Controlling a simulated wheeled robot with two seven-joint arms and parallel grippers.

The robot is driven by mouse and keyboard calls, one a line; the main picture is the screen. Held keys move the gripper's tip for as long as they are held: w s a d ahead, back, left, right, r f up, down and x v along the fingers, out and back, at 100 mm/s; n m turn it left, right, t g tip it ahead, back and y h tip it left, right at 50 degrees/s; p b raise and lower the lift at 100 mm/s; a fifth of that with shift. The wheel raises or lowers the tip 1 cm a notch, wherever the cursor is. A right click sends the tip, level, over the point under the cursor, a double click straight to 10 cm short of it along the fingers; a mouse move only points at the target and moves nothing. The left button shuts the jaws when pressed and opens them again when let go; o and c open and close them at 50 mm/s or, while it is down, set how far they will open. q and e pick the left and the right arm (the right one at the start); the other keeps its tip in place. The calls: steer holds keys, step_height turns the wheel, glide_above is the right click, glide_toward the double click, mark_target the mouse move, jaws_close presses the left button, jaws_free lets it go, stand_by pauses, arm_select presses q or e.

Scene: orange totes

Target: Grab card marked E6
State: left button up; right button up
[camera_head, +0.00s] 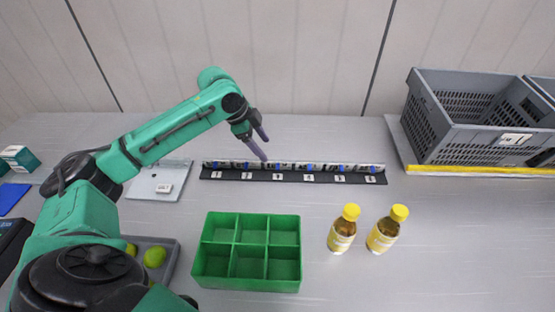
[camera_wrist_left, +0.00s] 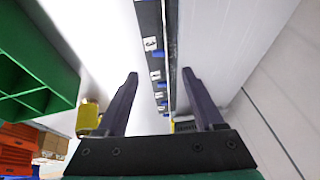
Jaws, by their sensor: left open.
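A long black rack (camera_head: 292,179) lies on the table near the back wall, with a row of several cards (camera_head: 308,167) with blue marks standing in it. Small white labels line its front edge. I cannot read which card is E6. My left gripper (camera_head: 265,149) is open and empty, its fingers tilted down above the rack left of its middle. In the left wrist view the rack (camera_wrist_left: 152,25) runs between the open left fingers (camera_wrist_left: 160,74), and no card is gripped. My right gripper is not in view.
A green divided tray (camera_head: 246,288) stands in front of the rack. Two yellow-capped bottles (camera_head: 342,232) stand right of it. A grey crate (camera_head: 440,138) is at the back right. A white plate (camera_head: 148,181) lies left of the rack. A grey tray (camera_head: 170,258) holds green fruit.

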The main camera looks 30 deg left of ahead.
mark_target(277, 166)
arm_select(q)
steer(key=p+x, duration=0.2)
steer(key=x, duration=0.7)
steer(key=shift+f, duration=0.2)
steer(key=shift+d+f, duration=0.15)
steer(key=shift+f, duration=0.1)
steer(key=shift+w+f, duration=0.1)
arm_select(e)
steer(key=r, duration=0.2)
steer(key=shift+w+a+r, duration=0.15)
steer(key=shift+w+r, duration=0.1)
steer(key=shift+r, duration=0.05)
arm_select(q)
steer(key=c, duration=1)
jaws_close()
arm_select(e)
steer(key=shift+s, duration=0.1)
